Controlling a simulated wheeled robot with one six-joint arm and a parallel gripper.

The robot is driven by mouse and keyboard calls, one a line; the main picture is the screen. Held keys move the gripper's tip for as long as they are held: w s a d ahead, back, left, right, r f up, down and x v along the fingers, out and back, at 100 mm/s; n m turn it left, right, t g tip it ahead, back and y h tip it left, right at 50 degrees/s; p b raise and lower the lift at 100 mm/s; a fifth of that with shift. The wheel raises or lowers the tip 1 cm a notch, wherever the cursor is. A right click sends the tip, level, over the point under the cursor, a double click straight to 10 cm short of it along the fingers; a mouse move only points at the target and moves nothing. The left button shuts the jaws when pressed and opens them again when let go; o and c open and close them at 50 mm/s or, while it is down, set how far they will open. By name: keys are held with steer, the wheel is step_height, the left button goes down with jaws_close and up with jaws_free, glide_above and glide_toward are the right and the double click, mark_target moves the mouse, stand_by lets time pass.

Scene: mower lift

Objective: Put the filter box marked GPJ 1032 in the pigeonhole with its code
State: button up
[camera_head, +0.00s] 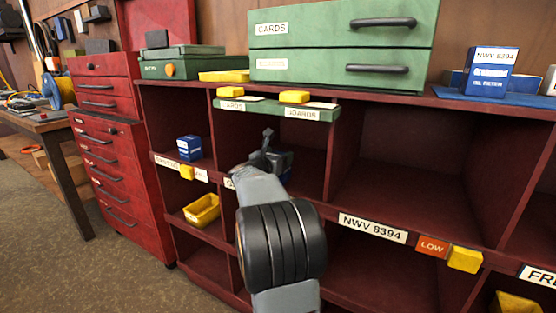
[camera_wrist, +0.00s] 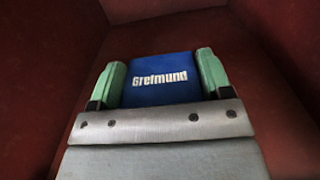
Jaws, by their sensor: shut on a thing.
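My gripper (camera_head: 268,150) reaches into a pigeonhole of the dark red shelf (camera_head: 335,205), in the upper row left of centre. It is shut on a blue filter box (camera_wrist: 163,77), which sits between the two green fingertips in the wrist view. The box face reads "Greimund"; its code is not visible. In the head view only part of the held box (camera_head: 285,160) shows behind my gripper. My arm covers most of the label under this pigeonhole, so its code cannot be read. In the wrist view, red compartment walls surround the box.
Another blue box (camera_head: 190,148) stands in the pigeonhole to the left. The wide pigeonhole to the right, labelled NWV 8394 (camera_head: 373,228), looks empty. A blue box marked NWV 8394 (camera_head: 492,72) and green drawers (camera_head: 340,40) stand on top. A yellow bin (camera_head: 202,210) sits below left.

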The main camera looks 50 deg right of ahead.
steer(key=shift+r, duration=0.1)
steer(key=shift+f, duration=0.25)
steer(key=o, duration=1.1)
